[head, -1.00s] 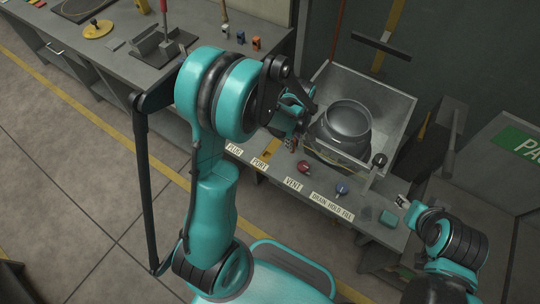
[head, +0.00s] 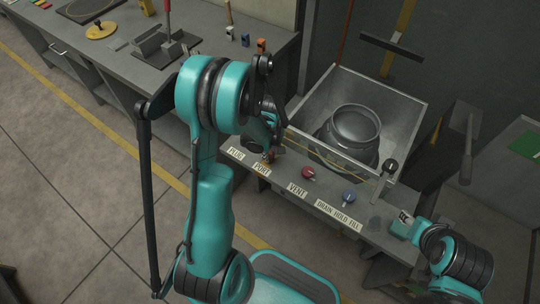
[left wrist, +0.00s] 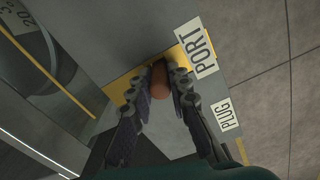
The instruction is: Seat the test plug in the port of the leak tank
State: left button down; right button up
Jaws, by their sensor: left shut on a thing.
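My left gripper (head: 268,150) is low over the front ledge of the tank bench, behind the PORT label (head: 262,170). In the left wrist view the left gripper (left wrist: 163,80) is shut on the orange-brown test plug (left wrist: 162,86), over the yellow patch (left wrist: 120,88) beside the PORT label (left wrist: 196,47). The fingers and plug hide the port, so I cannot tell whether the plug is in it. The leak tank (head: 419,112) is an open grey box with a dark round vessel (head: 353,128) inside. My right gripper (head: 405,222) is at the lower right, its jaws unclear.
Right of the PORT label are a red vent knob (head: 309,173) and a blue knob (head: 348,197). A black-knobbed lever (head: 390,166) stands at the tank's near corner. The PLUG label (head: 236,154) is left of PORT. A side bench (head: 110,60) holds tools at upper left.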

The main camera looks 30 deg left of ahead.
pick_arm(q)
jog(key=c, duration=1.9)
grip_release()
jog(key=shift+f, duration=0.1)
jog(key=o, duration=0.5)
jog(key=shift+c, duration=0.2)
